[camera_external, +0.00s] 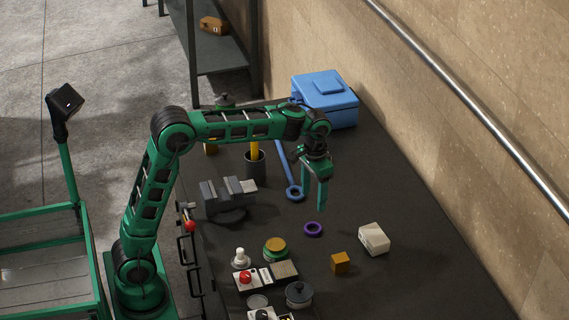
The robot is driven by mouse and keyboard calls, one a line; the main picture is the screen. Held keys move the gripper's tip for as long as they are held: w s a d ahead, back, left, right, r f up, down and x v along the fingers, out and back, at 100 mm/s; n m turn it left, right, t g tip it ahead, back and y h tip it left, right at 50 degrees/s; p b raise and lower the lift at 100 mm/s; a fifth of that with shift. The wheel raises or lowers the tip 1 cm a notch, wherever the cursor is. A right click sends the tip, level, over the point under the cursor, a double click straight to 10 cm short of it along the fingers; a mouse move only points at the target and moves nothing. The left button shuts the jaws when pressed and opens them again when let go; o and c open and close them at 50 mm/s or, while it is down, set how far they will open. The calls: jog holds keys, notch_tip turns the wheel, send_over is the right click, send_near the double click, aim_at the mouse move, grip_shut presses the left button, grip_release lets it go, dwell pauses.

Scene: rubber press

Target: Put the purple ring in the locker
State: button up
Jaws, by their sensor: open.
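The purple ring (313,235) lies flat on the dark bench top, right of the vise. My gripper (314,207) points down above the bench, just above the ring in the picture. Its green fingers are apart, with nothing seen between them. I see nothing that is clearly a locker. A blue lidded box (325,98) stands at the back of the bench with its lid shut, and dark handles (187,250) show on the bench's left side.
A grey vise (228,196), a dark cup (255,165) with a yellow-handled tool, and a blue wrench (285,165) lie behind. A white box (374,239), an orange cube (340,263) and a red-button panel (246,277) are in front. The bench's right side is clear.

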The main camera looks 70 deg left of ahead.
jog(key=s+d+m, duration=0.2)
jog(key=s+d, duration=0.4)
jog(key=s, duration=0.5)
jog(key=s+d+m, duration=0.3)
jog(key=s+d, duration=0.3)
jog(key=s, duration=0.4)
jog(key=s+d+f+m, duration=0.1)
jog(key=s+f, duration=0.3)
jog(key=s, duration=0.6)
jog(key=s+d+f+m, duration=0.1)
jog(key=s+f, duration=0.3)
jog(key=s, duration=0.6)
jog(key=shift+s+f+m, duration=0.15)
jog(key=shift+f+m, duration=0.05)
jog(key=shift+m, duration=0.6)
